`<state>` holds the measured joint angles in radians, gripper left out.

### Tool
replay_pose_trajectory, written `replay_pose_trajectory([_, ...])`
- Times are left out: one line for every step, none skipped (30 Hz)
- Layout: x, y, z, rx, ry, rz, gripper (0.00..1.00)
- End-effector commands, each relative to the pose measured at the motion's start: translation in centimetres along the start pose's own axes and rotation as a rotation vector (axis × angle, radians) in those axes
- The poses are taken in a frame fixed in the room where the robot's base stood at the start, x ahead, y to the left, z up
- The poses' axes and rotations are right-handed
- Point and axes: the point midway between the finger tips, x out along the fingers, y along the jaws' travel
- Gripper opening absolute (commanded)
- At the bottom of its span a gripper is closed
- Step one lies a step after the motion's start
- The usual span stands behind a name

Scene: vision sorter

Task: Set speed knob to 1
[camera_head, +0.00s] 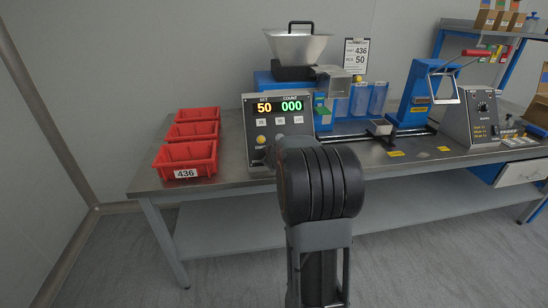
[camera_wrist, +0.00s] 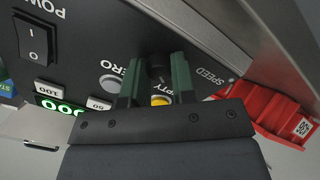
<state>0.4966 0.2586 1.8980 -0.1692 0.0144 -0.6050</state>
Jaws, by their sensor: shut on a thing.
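The dark speed knob (camera_wrist: 159,75) is on the control panel, beside the printed word SPEED, in the wrist view. My gripper (camera_wrist: 158,62) has its two green-padded fingers closed on the knob's sides, right against the panel. The knob's pointer and any scale numbers cannot be read. The control panel (camera_head: 251,118) stands on the bench in the head view, with its display showing SET 50 and COUNT 000. My arm hides the knob in the head view.
On the panel near my fingers are a yellow button (camera_wrist: 160,100), a grey button (camera_wrist: 110,84) and a power switch (camera_wrist: 36,40). Red bins (camera_head: 186,157) stand left of the panel. A blue machine with a metal hopper (camera_head: 298,47) stands behind it.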

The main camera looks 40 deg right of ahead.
Motion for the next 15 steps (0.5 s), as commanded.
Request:
replay_pose_trajectory([-0.07,0.13,-0.24,-0.021,0.007,0.004,0.01])
replay_pose_trajectory([-0.07,0.13,-0.24,-0.035,0.007,0.005,0.01])
replay_pose_trajectory([-0.07,0.13,-0.24,-0.049,0.008,0.005,0.01])
replay_pose_trajectory([-0.07,0.13,-0.24,-0.058,0.008,0.006,0.01])
replay_pose_trajectory([-0.07,0.13,-0.24,-0.069,0.009,0.006,0.01])
replay_pose_trajectory([-0.07,0.13,-0.24,-0.080,0.009,0.006,0.01])
replay_pose_trajectory([-0.07,0.13,-0.24,-0.086,0.009,0.006,0.01])
replay_pose_trajectory([-0.07,0.13,-0.24,-0.092,0.010,0.007,0.01])
replay_pose_trajectory([-0.07,0.13,-0.25,-0.099,0.010,0.007,0.01])
replay_pose_trajectory([-0.07,0.13,-0.25,-0.104,0.010,0.007,0.01])
replay_pose_trajectory([-0.07,0.14,-0.25,-0.107,0.010,0.007,0.01])
replay_pose_trajectory([-0.07,0.14,-0.25,-0.111,0.010,0.007,0.01])
replay_pose_trajectory([-0.07,0.14,-0.25,-0.114,0.011,0.007,0.01])
replay_pose_trajectory([-0.07,0.14,-0.26,-0.116,0.011,0.008,0.01])
replay_pose_trajectory([-0.07,0.14,-0.26,-0.116,0.011,0.008,0.01])
